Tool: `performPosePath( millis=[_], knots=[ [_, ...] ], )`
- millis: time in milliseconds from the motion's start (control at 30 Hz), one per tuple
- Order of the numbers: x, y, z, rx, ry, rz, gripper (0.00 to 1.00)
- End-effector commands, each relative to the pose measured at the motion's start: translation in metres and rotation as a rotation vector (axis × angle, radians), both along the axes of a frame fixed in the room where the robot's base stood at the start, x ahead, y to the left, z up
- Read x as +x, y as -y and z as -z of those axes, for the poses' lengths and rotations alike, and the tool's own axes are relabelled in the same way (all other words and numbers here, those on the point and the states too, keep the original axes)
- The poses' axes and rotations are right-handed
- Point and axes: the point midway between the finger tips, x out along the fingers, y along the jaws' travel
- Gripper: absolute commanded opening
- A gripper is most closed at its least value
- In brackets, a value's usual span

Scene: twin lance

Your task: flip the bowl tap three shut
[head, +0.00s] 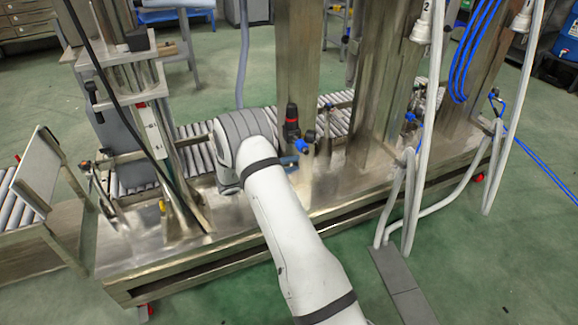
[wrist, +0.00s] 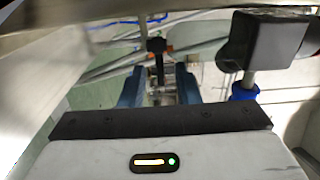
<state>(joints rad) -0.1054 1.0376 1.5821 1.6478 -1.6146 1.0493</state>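My gripper (wrist: 159,88) shows in the wrist view as two blue fingers standing apart, with no object clearly held. A dark upright lever-like part (wrist: 157,62) with a small orange piece beside it shows between and beyond the fingers. I cannot tell whether it is the bowl tap's handle, or whether the fingers touch it. In the head view my arm reaches the steel filling machine and hides most of the gripper. A black and red fitting (head: 292,118) with a blue part (head: 305,141) stands just right of my wrist. No number three is readable.
A dark block (wrist: 268,40) with a blue collar (wrist: 243,91) is close at the right of the wrist view. Steel columns (head: 298,60) and pale hoses (head: 413,190) stand along the machine. A roller conveyor (head: 195,150) runs behind. Green floor lies in front.

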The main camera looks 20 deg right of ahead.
Motion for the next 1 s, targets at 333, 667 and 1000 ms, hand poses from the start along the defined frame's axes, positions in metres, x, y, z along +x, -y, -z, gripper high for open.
performPosePath(
  millis=[333,667,1000],
  knots=[
    [0.0,-0.046,-0.002,0.0,-0.001,-0.004,0.29],
    [-0.002,-0.078,0.0,0.0,-0.001,0.0,0.29],
    [-0.002,-0.078,0.001,0.0,-0.001,0.001,0.29]
  ],
)
